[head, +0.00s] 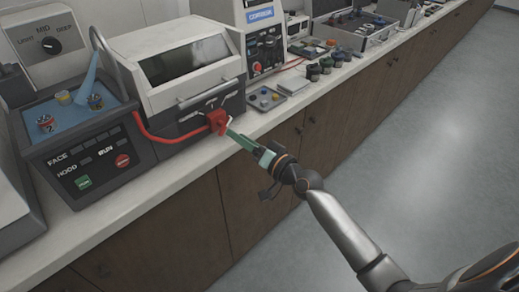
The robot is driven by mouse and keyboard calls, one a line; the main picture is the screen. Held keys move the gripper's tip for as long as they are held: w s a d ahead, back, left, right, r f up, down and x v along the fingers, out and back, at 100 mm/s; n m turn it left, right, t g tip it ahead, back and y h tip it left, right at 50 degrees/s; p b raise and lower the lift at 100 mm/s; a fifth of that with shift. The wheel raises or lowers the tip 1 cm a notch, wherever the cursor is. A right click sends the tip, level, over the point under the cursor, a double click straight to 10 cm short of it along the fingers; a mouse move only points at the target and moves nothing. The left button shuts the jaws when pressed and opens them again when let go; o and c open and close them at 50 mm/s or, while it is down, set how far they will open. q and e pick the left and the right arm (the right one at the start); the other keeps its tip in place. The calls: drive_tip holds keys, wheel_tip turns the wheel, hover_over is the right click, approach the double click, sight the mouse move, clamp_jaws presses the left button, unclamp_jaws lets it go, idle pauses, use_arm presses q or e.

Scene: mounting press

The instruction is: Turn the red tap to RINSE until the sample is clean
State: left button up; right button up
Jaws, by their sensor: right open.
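The red tap (218,121) sits on the front right corner of a grey-white machine (185,65) with a dark window. Some lettering runs above the tap, too small to read. My right gripper (232,133) reaches in from the lower right. Its green fingers are open, with the tips at or very near the tap; I cannot tell whether they touch it. A blue basin (68,112) at the left holds small round pieces, one at its left (45,122) and one at its right (96,103). I cannot tell which is the sample. My left gripper is out of view.
A red hose (160,137) runs along the machine's front to the tap. A panel with green and red buttons (122,160) fronts the basin. A tray of small parts (264,98) lies right of the machine. Open floor (400,150) lies beyond the bench edge.

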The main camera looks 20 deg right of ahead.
drive_tip(key=v, duration=0.8)
drive_tip(key=s+a+f+n+g+h+p, duration=0.2)
drive_tip(key=s+a+f+n+g+p, duration=0.1)
drive_tip(key=s+f, duration=0.5)
drive_tip(key=s+a+f+n+g+h+p, duration=0.1)
drive_tip(key=s+a+f+n+g+p, duration=0.2)
drive_tip(key=s+f+p, duration=0.3)
drive_tip(key=s+f+n+g, duration=0.1)
drive_tip(key=s+f, duration=0.2)
drive_tip(key=s, duration=0.4)
drive_tip(key=shift+s+g+h, duration=0.25)
drive_tip(key=shift+g+h, duration=0.15)
idle(0.5)
idle(2.7)
